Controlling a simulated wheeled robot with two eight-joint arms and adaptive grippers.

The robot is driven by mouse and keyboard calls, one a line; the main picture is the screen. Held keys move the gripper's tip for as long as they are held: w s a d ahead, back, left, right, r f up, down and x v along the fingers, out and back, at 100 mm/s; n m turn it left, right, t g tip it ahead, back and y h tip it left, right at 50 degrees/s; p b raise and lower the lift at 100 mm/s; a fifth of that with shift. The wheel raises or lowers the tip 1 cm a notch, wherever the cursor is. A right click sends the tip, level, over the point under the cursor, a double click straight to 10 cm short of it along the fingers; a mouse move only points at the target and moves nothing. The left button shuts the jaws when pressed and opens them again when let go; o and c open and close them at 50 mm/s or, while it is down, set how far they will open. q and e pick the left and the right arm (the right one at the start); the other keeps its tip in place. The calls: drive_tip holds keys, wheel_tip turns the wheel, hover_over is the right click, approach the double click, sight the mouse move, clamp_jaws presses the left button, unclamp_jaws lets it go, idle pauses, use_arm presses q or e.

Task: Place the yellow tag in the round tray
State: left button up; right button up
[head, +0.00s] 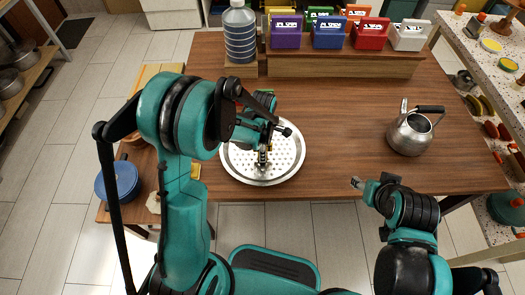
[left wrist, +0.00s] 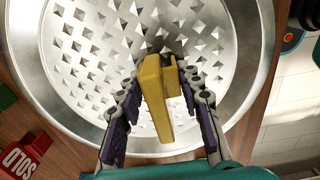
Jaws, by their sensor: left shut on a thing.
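The round tray (head: 290,168) is a silver metal dish with a perforated bottom, on the wooden table near its front edge. It fills much of the left wrist view (left wrist: 75,125). My left gripper (head: 264,160) is over the tray. In the left wrist view its fingers (left wrist: 162,105) are shut on the yellow tag (left wrist: 154,98), a yellow block with a smaller raised part. I cannot tell whether the tag touches the tray bottom. My right gripper (head: 359,183) is near the table's front edge, apart from the tray; its fingers are too small to judge.
A steel kettle (head: 410,133) stands at the right of the table. Purple, blue, red and white boxes line a raised shelf (head: 340,66) at the back, beside a large water bottle (head: 240,35). The table's middle is clear.

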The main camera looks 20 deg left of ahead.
use_arm(q)
drive_tip(key=shift+f, duration=0.2)
drive_tip(key=o, duration=1)
drive_tip(key=shift+r, duration=0.1)
